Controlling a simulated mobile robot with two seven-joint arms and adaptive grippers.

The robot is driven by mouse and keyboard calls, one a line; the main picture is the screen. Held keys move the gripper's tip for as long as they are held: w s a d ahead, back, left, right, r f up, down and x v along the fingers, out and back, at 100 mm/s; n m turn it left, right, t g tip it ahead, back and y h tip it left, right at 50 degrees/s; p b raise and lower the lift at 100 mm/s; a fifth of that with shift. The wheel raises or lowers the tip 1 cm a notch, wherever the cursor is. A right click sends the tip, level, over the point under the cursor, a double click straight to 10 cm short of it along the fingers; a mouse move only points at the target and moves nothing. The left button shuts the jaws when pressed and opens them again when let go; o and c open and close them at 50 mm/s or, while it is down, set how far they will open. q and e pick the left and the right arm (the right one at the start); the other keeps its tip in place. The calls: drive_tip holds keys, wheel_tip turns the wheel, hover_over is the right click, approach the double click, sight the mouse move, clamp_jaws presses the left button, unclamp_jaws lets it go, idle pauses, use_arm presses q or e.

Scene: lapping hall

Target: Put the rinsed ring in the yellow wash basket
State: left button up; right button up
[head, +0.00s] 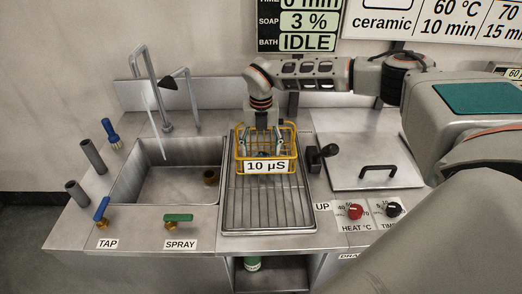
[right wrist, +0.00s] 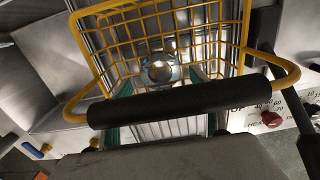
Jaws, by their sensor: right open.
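The yellow wire wash basket (head: 238,156) stands on the drain rack right of the sink, with a "10 µS" sign at its front. My right gripper (head: 264,142) points down into the basket, its fingers apart. In the right wrist view the basket (right wrist: 88,57) fills the upper middle, and its black handle bar (right wrist: 180,103) crosses in front of my open right gripper (right wrist: 160,82). A round shiny piece (right wrist: 161,68), seemingly the ring, shows within the basket between the fingertips. No finger visibly closes on it. My left gripper is out of view.
The sink (head: 180,185) lies left of the rack (head: 268,205), with a tall tap (head: 150,72) behind it. A lidded bath (head: 375,160) with a black handle is at right. A black lever (head: 320,155) stands close beside the basket. Heat and time knobs line the front.

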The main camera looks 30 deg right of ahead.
wheel_tip(320, 180, up, 12)
drive_tip(key=shift+b, duration=0.45)
drive_tip(key=shift+s, duration=0.1)
idle(0.3)
